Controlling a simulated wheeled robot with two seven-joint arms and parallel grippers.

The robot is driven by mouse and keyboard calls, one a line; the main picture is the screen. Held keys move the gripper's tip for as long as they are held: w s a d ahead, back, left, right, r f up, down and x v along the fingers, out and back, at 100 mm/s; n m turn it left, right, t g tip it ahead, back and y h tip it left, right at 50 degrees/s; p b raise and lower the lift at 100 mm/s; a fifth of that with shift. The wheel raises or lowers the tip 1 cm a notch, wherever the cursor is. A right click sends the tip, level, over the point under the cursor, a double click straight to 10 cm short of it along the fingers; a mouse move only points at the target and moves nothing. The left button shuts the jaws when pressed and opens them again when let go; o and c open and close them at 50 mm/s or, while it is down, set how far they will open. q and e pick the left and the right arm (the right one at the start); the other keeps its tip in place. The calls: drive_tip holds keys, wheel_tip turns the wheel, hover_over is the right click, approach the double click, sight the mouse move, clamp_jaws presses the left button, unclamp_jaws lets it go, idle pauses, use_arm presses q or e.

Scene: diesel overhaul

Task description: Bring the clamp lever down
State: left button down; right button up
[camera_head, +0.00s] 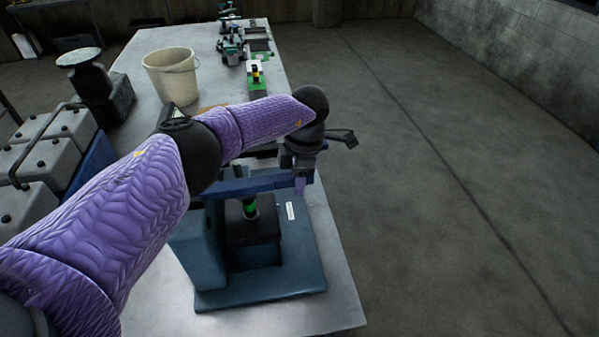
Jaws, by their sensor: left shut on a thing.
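A blue clamp press (262,284) stands on the near end of the metal table. A blue lever arm (245,186) reaches right from the top of its post, roughly level and above the base. My left gripper (301,180) is shut on the right end of this lever. The purple arm and dark wrist cover part of the lever. Under the lever, a black block (252,226) holds a small part with a green band (250,208). My right gripper is out of view.
A cream bucket (172,76) stands farther back on the table (160,305). Several green and dark fixtures (257,75) line the table's far right side. Grey batteries (50,150) and a dark pedestal (88,80) are at the left. Open concrete floor (450,180) lies right.

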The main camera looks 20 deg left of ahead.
use_arm(q)
drive_tip(key=shift+f+b, duration=0.3)
drive_tip(key=shift+f, duration=0.15)
drive_tip(key=shift+s, duration=0.1)
drive_tip(key=shift+c, duration=1.9)
unclamp_jaws()
drive_tip(key=shift+f, duration=0.1)
drive_tip(key=r, duration=0.3)
drive_tip(key=d+r, duration=0.1)
drive_tip(key=r, duration=0.2)
drive_tip(key=w+r, duration=0.1)
drive_tip(key=r, duration=0.3)
drive_tip(key=shift+d+b, duration=0.15)
drive_tip(key=shift+b, duration=0.2)
